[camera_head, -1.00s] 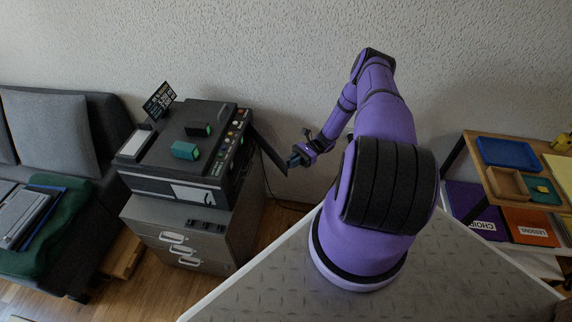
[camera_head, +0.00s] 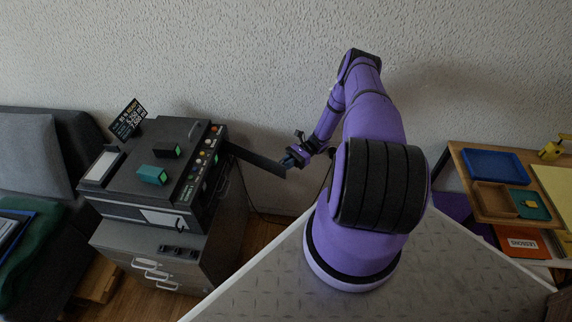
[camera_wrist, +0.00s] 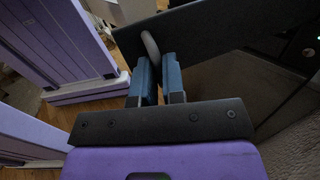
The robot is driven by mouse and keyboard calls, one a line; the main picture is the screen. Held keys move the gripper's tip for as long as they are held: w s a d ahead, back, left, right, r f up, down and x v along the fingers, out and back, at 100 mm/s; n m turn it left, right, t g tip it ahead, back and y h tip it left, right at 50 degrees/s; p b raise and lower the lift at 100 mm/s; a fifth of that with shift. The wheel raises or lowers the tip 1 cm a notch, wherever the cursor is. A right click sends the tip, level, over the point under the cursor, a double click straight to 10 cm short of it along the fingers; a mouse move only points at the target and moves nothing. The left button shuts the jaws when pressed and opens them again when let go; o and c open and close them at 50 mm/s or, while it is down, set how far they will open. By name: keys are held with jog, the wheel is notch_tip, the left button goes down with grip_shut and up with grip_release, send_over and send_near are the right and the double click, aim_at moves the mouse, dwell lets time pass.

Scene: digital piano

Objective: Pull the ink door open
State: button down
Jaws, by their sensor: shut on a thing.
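The ink door (camera_head: 256,159) is a dark flat panel on the right side of the black printer (camera_head: 160,165). It stands swung out from the printer, reaching right toward my gripper. My gripper (camera_head: 292,158) is at the panel's outer end. In the wrist view, the blue fingers of my gripper (camera_wrist: 158,80) are closed around a light grey curved handle (camera_wrist: 150,47) on the dark door (camera_wrist: 210,32). The far part of the handle shows above the fingers; the rest is hidden between them.
The printer stands on a grey drawer cabinet (camera_head: 150,262) with light handles. A teal block (camera_head: 152,175) and a dark block (camera_head: 167,151) lie on its top. A sofa (camera_head: 45,150) is at left; a wooden table with trays (camera_head: 494,164) is at right.

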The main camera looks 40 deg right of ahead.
jog(key=shift+w+a+r, duration=0.1)
jog(key=shift+w+a, duration=0.1)
jog(key=shift+w, duration=0.2)
jog(key=c, duration=1.2)
grip_release()
jog(key=shift+w, duration=0.1)
